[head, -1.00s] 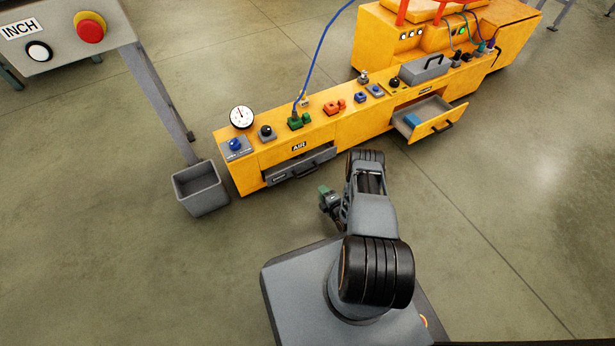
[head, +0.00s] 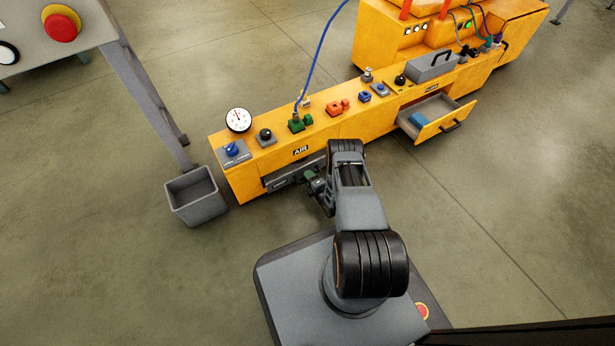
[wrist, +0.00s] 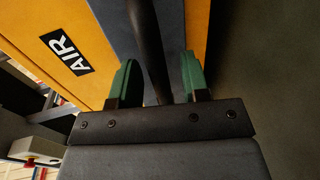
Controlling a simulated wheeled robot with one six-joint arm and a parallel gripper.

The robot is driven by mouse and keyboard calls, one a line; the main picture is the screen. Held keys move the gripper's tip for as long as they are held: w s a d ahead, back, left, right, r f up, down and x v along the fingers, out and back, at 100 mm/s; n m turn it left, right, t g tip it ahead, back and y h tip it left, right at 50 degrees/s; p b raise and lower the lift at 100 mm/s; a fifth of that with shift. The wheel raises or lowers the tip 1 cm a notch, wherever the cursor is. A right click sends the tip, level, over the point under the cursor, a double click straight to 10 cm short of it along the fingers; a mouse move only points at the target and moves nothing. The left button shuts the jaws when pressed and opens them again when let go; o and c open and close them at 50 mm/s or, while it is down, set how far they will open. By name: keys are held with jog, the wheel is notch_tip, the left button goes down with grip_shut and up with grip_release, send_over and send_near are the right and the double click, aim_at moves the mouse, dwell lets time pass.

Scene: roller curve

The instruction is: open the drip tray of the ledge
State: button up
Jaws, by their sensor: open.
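The drip tray (head: 282,184) is the dark grey drawer low in the front of the yellow ledge (head: 240,185), under the AIR label. My gripper (head: 316,184) is in front of the tray, hiding its right part in the head view. In the wrist view the tray's grey face (wrist: 174,18) fills the upper middle. Its black bar handle (wrist: 150,45) runs between the two green fingertips of my gripper (wrist: 159,78). The jaws are open, with a gap visible on the right of the bar.
A grey bin (head: 195,196) stands on the floor left of the ledge, beside a post. A yellow-fronted drawer (head: 437,118) stands open to the right. Knobs, a gauge (head: 238,120) and a blue hose (head: 318,62) are on top. Floor in front is clear.

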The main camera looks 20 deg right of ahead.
jog(key=shift+w, duration=0.2)
jog(key=shift+d, duration=0.2)
jog(key=shift+c, duration=0.3)
grip_shut()
jog(key=shift+s+a, duration=0.1)
